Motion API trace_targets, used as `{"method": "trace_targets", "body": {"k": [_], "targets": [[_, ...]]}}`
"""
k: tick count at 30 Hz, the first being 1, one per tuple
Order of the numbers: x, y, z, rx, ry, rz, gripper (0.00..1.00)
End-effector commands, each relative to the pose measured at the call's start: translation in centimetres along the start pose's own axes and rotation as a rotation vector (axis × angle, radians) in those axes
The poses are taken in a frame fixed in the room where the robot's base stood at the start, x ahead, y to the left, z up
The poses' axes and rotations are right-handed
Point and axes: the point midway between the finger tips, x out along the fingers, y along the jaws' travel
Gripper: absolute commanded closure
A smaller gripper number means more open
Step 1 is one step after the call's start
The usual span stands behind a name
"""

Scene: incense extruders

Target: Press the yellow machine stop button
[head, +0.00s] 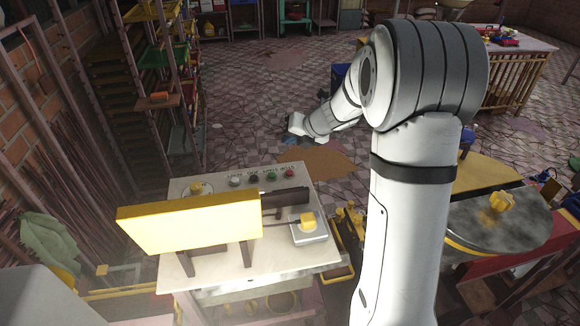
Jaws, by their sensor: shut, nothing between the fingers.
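A machine with a long yellow box body (190,224) stands on a pale tabletop (230,262) at lower centre. A row of small buttons lies behind the box on the panel, including a white button (236,181), green buttons (271,176) and a red button (289,173). A yellow knob (196,187) sits at the row's left. A yellow square button (308,223) tops a grey box at the right. My gripper (291,138) is small in the picture at the arm's far end, beyond the panel and apart from the buttons. It is shut and empty; its fingers are hard to make out.
A dark barrel (285,198) extends right from the yellow box. At right stands another machine with a round grey top (480,225) and yellow knob (501,202). Shelving (150,100) lines the left. Tiled floor (250,100) is open behind the panel.

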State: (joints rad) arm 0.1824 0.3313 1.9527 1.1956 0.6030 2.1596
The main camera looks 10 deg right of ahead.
Motion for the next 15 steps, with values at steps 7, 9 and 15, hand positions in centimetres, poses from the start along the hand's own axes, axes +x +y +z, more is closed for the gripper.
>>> {"method": "trace_targets", "body": {"k": [7,9,15], "targets": [[-0.2,-0.6,0.1,0.006,-0.005,-0.006,1.0],[-0.1,-0.8,0.0,0.006,-0.006,-0.007,1.0],[1.0,-1.8,-0.8,0.008,-0.007,-0.009,1.0]]}}
